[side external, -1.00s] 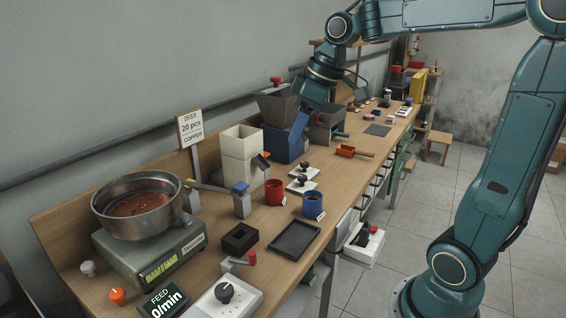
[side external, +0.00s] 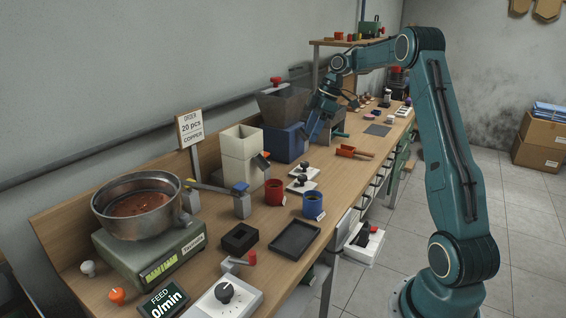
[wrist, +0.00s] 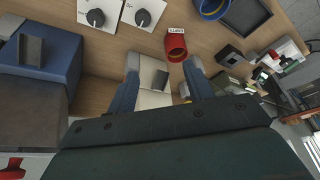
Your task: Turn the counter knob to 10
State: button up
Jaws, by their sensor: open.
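Two white plates, each with a dark dial knob, lie on the bench beside the blue-based hopper: one knob (side external: 303,165) is behind the other (side external: 299,180). Both show at the top of the wrist view, as a left knob (wrist: 96,17) and a right knob (wrist: 142,17). A larger dark knob (side external: 226,292) sits on a white box at the front. I cannot tell which is the counter knob. My gripper (wrist: 160,88) is open and apart from all the knobs; its blue fingers show in the wrist view. In the side view it is above the bench by the hopper, fingertips unclear.
The blue-based hopper (side external: 284,142) and the cream tower (side external: 240,157) stand near the plates. A red cup (side external: 274,192) and a blue cup (side external: 313,204) stand on the bench. A black tray (side external: 295,238) lies in front. A pan (side external: 139,203) sits on a scale.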

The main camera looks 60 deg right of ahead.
aim_at(302, 176)
jog(key=shift+n, duration=0.4)
jog(key=d+f, duration=0.2)
jog(key=d, duration=0.1)
jog(key=s+d+f, duration=0.1)
jog(key=shift+d+f, duration=0.25)
jog(key=shift+d, duration=0.1)
jog(key=shift+f, duration=0.15)
jog(key=x, duration=1.3)
jog(key=shift+w+a+f, duration=0.15)
jog(key=shift+a+f, duration=0.05)
jog(key=shift+a, duration=0.15)
jog(key=c, duration=1)
jog(key=shift+o, duration=0.2)
